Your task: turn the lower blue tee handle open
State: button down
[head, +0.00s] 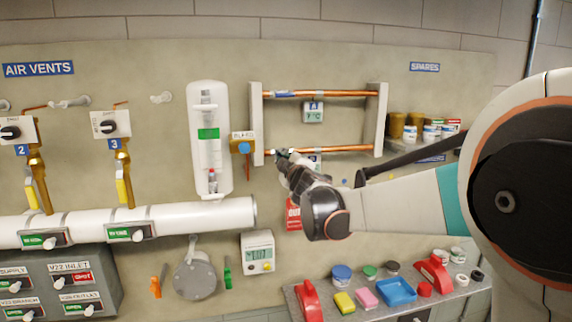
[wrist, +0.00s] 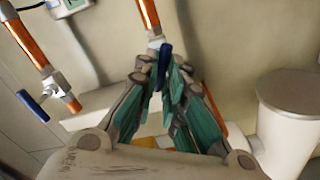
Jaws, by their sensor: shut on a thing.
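The lower copper pipe (head: 340,149) runs across the wall frame in the head view. My gripper (head: 284,160) is at its left part and hides most of the valve there. In the wrist view a small blue handle (wrist: 165,50) sits on this pipe's valve. My gripper (wrist: 157,62) is shut on it, with the fingertips close together around the blue piece. The handle's exact angle to the pipe is hard to tell. The upper pipe (head: 340,93) has its own blue handle (head: 284,95), which also shows at the left in the wrist view (wrist: 33,106), clear of my gripper.
A gauge (head: 313,112) hangs between the pipes. The frame's right post (head: 379,120) is above my forearm. A bench (head: 345,310) with tubs and sponges lies below.

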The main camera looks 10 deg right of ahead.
jog(key=n+b, duration=0.1)
jog(key=n, duration=0.5)
jog(key=shift+f+b, duration=0.2)
jog(key=shift+b, duration=0.1)
jog(key=shift+a, duration=0.1)
dwell(0.3)
jog(key=c, duration=1.7)
grip_release()
jog(key=shift+s, duration=0.1)
jog(key=s, duration=1.2)
